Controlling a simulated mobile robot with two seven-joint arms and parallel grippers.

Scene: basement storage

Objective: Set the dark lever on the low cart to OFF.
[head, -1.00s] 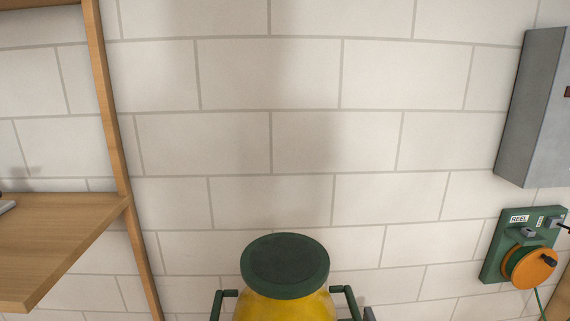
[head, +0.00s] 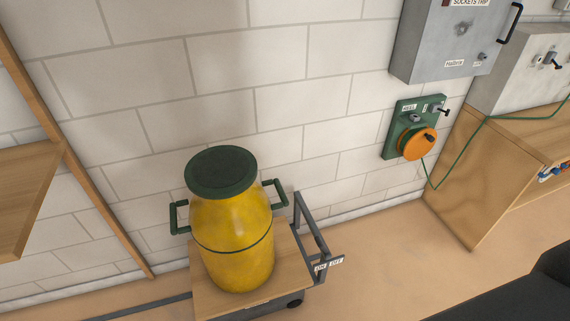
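The low cart (head: 207,294) stands on the floor by the wall in the head view, with a wooden deck and a dark grey push frame (head: 312,229) at its right end. White ON and OFF labels (head: 329,265) sit on the cart's right side, low by the push frame. The dark lever cannot be told apart clearly from the dark frame there, so its setting does not show. A large yellow churn (head: 236,240) with a dark green lid and handles stands upright on the deck. Neither of my grippers is in view.
A wooden shelf (head: 27,190) is at the left. A grey wall box (head: 440,45) and a green reel panel (head: 398,135) with an orange reel hang at the right. Floor right of the cart is clear; a dark shape fills the lower right corner.

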